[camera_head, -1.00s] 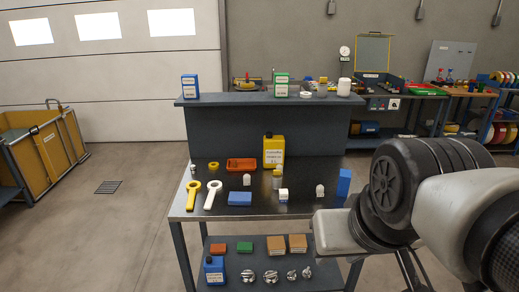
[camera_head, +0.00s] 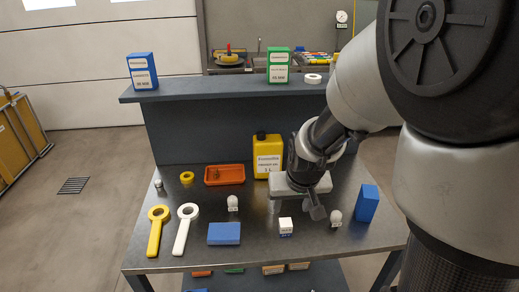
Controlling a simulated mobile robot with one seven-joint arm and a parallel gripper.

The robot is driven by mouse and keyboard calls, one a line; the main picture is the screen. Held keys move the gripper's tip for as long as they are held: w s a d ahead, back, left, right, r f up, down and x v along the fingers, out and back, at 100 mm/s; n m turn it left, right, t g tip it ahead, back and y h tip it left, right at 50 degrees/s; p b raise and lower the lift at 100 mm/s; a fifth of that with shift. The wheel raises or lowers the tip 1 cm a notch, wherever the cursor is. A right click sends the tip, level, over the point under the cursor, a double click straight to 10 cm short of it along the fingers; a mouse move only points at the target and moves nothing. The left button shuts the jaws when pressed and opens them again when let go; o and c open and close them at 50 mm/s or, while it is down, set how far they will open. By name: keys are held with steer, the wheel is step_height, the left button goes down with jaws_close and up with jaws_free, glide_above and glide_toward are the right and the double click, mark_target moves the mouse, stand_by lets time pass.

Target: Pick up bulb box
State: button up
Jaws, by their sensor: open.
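A small white box (camera_head: 286,227) with printed marks stands on the table's front half; it looks like the bulb box, though its label is too small to read. My gripper (camera_head: 317,212) hangs above the table, pointing down, just right of and behind the small white box, and apart from it. Its jaws are open and nothing shows between them. A white bulb-like item (camera_head: 335,217) stands close to the right of my gripper, and a similar one (camera_head: 232,203) stands left of the box.
The metal table (camera_head: 270,255) also holds a blue flat box (camera_head: 224,233), a blue upright box (camera_head: 366,202), a yellow bottle (camera_head: 267,155), a red tray (camera_head: 225,174), a yellow magnifier-shaped tool (camera_head: 157,230) and a white one (camera_head: 185,228). A raised shelf (camera_head: 220,92) stands behind.

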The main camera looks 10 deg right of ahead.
mark_target(286, 223)
steer(key=b+x, duration=0.3)
steer(key=x, duration=0.8)
steer(key=shift+d, duration=0.1)
steer(key=x, duration=0.5)
steer(key=shift+w+d+b, duration=0.15)
steer(key=shift+b, duration=0.25)
steer(key=shift+c, duration=0.3)
steer(key=c, duration=1.1)
